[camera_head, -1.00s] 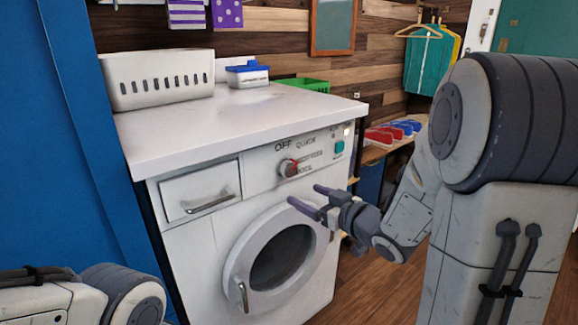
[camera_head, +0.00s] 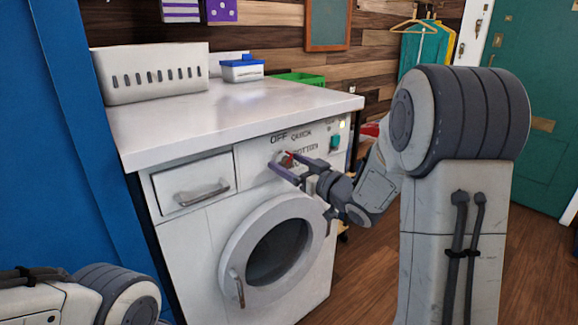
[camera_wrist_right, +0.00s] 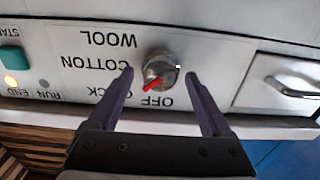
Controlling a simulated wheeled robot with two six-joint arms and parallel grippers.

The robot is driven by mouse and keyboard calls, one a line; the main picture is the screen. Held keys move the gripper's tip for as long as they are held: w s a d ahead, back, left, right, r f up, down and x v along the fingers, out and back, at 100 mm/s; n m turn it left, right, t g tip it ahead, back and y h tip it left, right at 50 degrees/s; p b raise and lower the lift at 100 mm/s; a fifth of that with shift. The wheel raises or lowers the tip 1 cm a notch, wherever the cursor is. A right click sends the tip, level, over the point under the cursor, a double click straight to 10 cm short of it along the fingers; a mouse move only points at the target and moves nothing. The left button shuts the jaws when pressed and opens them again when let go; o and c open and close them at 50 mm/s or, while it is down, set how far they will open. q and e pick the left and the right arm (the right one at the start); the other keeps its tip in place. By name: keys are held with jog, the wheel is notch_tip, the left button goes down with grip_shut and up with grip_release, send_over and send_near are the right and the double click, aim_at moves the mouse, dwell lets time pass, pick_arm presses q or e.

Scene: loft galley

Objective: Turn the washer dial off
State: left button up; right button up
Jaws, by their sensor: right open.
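The washer (camera_head: 245,235) is white, with a round door and a control panel on its upper front. Its dial (camera_head: 287,160) is a silver knob with a red pointer, partly hidden by my right gripper. In the right wrist view the dial (camera_wrist_right: 162,66) shows between the fingertips, and the red pointer aims toward the lower left, between the OFF and QUICK labels. The labels appear upside down there. My right gripper (camera_head: 281,162) is open at the dial, one finger on each side; the wrist view (camera_wrist_right: 158,78) shows gaps beside the knob. My left gripper is out of view.
A drawer (camera_head: 190,185) with a handle is left of the dial. A green button (camera_head: 335,142) and a lit lamp are right of it. A white basket (camera_head: 150,78), a blue-lidded box (camera_head: 242,69) and a green tray (camera_head: 300,78) stand on the top.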

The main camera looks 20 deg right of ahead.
jog(key=shift+w+a, duration=0.1)
jog(key=shift+w, duration=0.05)
grip_shut()
jog(key=n+b, duration=0.2)
jog(key=n, duration=0.1)
jog(key=shift+f+n+b, duration=0.15)
jog(key=shift+n+b, duration=0.2)
jog(key=shift+n, duration=0.05)
jog(key=shift+a+n+b, duration=0.15)
jog(key=shift+n+b, duration=1.6)
jog(key=shift+n, duration=0.85)
grip_release()
